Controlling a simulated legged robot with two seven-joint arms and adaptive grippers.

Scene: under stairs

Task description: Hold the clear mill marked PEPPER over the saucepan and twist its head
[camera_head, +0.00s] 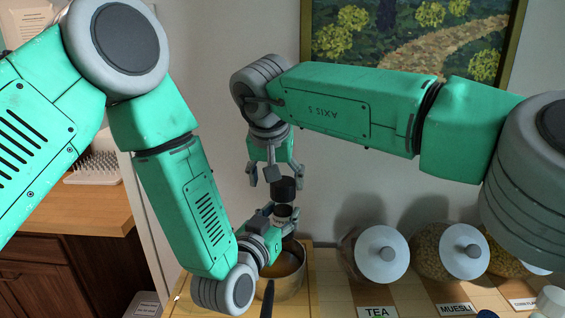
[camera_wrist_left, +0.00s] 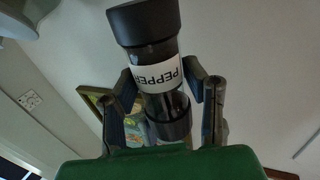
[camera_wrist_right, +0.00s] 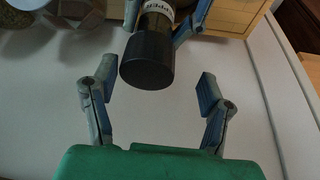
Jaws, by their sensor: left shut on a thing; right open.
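The PEPPER mill (camera_wrist_left: 160,72) has a black head, a white label and a dark clear body. My left gripper (camera_head: 284,217) is shut around its body, and the mill stands about upright above the saucepan (camera_head: 291,283). The mill's black head (camera_head: 283,189) points up towards my right gripper (camera_head: 276,176). That gripper is open and points down from above. In the right wrist view the head (camera_wrist_right: 147,62) lies near the spread fingertips, with gaps to both fingers. My left gripper and forearm hide part of the pan.
Lidded jars (camera_head: 382,254) with TEA and MUESLI labels stand right of the pan on the light wooden surface. A dark handle (camera_head: 267,297) shows in front of the pan. A framed painting (camera_head: 420,40) hangs behind my right arm. A wooden cabinet (camera_head: 85,215) is at the left.

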